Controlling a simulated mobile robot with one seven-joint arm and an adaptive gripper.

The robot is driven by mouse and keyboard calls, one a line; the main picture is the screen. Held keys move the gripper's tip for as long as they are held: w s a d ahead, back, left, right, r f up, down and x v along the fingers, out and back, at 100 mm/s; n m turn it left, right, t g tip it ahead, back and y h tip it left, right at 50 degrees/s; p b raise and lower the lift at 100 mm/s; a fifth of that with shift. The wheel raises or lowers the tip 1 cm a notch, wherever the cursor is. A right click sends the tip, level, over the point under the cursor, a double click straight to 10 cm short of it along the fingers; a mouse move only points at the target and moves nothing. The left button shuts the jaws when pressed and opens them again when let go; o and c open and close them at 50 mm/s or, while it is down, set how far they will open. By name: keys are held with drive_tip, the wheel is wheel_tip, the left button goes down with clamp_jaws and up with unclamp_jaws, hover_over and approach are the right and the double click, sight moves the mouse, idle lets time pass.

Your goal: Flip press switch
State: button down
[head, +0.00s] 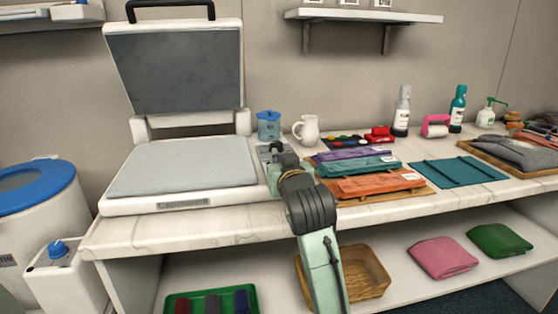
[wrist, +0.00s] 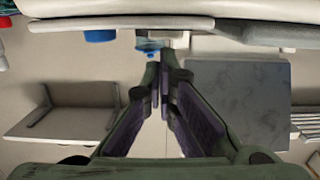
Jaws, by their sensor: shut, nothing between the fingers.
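The press (head: 180,168) stands open on the left of the counter, with its dark upper plate (head: 178,70) raised and a pale padded bed below. My gripper (head: 276,152) is beside the right edge of the press bed, near the blue jar. In the wrist view my gripper (wrist: 164,78) is shut and empty, its fingers coming together at the tips. I cannot make out the switch; my gripper and arm cover part of the area right of the press.
A blue lidded jar (head: 268,127) and a white pitcher (head: 307,130) stand behind my gripper. Folded coloured cloths (head: 370,180) lie close on the right, with a teal mat (head: 457,172) beyond. Wall shelves (head: 365,16) hang above. A wicker basket (head: 368,276) sits on the lower shelf.

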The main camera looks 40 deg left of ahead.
idle(0.4)
drive_tip(key=p, duration=0.3)
drive_tip(key=shift+w+a+r+g+h, duration=0.1)
drive_tip(key=shift+w+a+g+h, duration=0.05)
drive_tip(key=shift+g+h, duration=0.15)
drive_tip(key=p, duration=0.2)
drive_tip(key=shift+w+a+g+h+p, duration=0.1)
drive_tip(key=shift+a+g+h+p, duration=0.05)
drive_tip(key=shift+g+h+p, duration=0.2)
drive_tip(key=shift+f+g+p, duration=0.25)
drive_tip(key=shift+p, duration=0.45)
drive_tip(key=shift+w+a+f, duration=0.1)
drive_tip(key=shift+a+f, duration=0.05)
drive_tip(key=shift+f, duration=0.05)
drive_tip(key=shift+w, duration=0.1)
